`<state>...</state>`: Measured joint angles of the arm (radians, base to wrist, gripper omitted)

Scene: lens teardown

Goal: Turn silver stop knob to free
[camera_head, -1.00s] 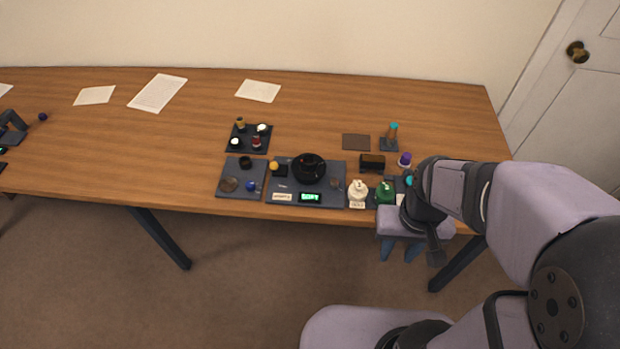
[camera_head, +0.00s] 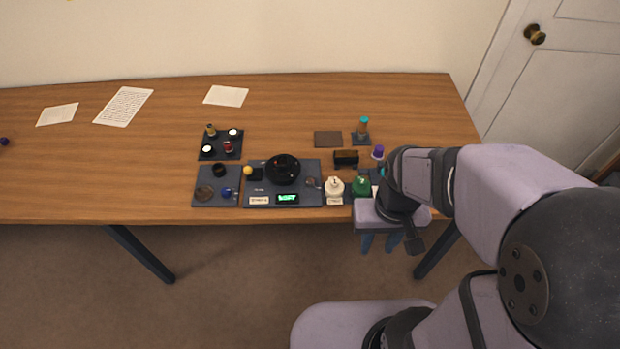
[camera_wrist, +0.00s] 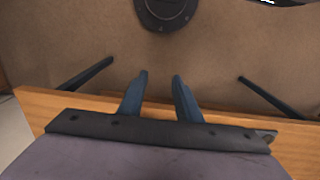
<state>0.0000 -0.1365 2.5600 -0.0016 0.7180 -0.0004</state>
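My gripper (camera_wrist: 158,85) shows in the wrist view with its two blue fingers apart and nothing between them. In the head view my gripper (camera_head: 377,244) hangs in front of the table's front edge, right of the dark workstation plate (camera_head: 310,167). A black round part (camera_head: 283,169) sits on that plate, with a green-lit display (camera_head: 287,198) in front of it. A small greyish round piece (camera_head: 311,182) lies right of the black part. I cannot tell whether it is the silver stop knob.
White (camera_head: 334,187) and green (camera_head: 361,186) bottles stand right of the plate, near my arm. Dark trays (camera_head: 205,200) with small parts lie to its left. A dark box (camera_head: 346,158) and a purple-capped item (camera_head: 378,152) stand behind.

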